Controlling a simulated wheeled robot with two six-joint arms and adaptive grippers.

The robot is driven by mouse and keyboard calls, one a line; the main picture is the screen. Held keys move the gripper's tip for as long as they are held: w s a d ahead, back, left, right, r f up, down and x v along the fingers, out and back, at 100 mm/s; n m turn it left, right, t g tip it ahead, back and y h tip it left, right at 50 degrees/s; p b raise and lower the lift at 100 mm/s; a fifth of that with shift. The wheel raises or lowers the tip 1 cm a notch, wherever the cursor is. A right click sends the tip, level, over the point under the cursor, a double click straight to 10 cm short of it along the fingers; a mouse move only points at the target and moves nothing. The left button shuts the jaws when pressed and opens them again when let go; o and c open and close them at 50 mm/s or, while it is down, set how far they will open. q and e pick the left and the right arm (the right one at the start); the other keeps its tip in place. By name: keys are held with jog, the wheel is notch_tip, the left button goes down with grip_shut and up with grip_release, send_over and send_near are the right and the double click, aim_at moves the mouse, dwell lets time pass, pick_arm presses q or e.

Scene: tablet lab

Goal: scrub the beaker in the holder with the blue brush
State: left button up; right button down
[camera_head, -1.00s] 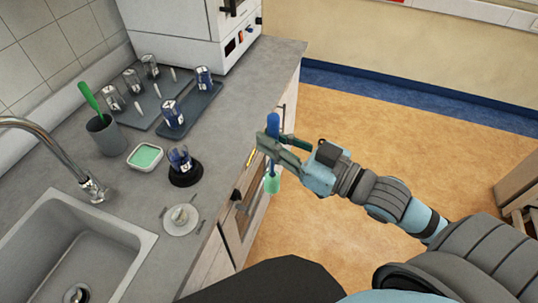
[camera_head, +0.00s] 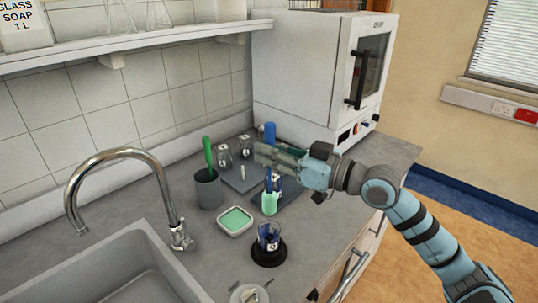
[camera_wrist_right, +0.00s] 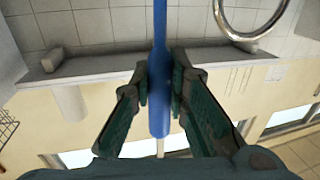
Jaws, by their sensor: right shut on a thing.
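My right gripper (camera_head: 262,153) is shut on the blue brush (camera_head: 270,132). The brush hangs upright, with its blue handle up and its pale green head (camera_head: 269,203) down. In the right wrist view the fingers (camera_wrist_right: 160,85) close on the blue handle (camera_wrist_right: 159,118) from both sides. The glass beaker (camera_head: 268,232), bluish inside, stands upright in the round black holder (camera_head: 269,256) on the counter. The brush head shows just above and behind the beaker in the head view, apart from it. My left gripper is not in view.
A dark cup (camera_head: 208,190) with a green-handled brush (camera_head: 207,151) and a green-filled dish (camera_head: 235,222) stand left of the beaker. Glassware on trays (camera_head: 242,181) is behind. The sink (camera_head: 140,268) and tap (camera_head: 160,180) are at left; a white oven (camera_head: 300,75) stands at back.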

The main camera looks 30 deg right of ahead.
aim_at(274, 205)
jog(key=shift+a+f, duration=0.25)
jog(key=shift+f, duration=0.05)
jog(key=shift+s+f, duration=0.15)
jog(key=shift+s+d+f+b, duration=0.2)
jog(key=shift+s+f+b, duration=0.05)
jog(key=shift+f+b, duration=0.3)
notch_tip(274, 205, down, 12)
jog(key=b, duration=1.1)
jog(key=shift+w+f, duration=0.15)
jog(key=shift+f, duration=0.05)
jog(key=shift+a+r, duration=0.1)
jog(key=shift+a, duration=0.05)
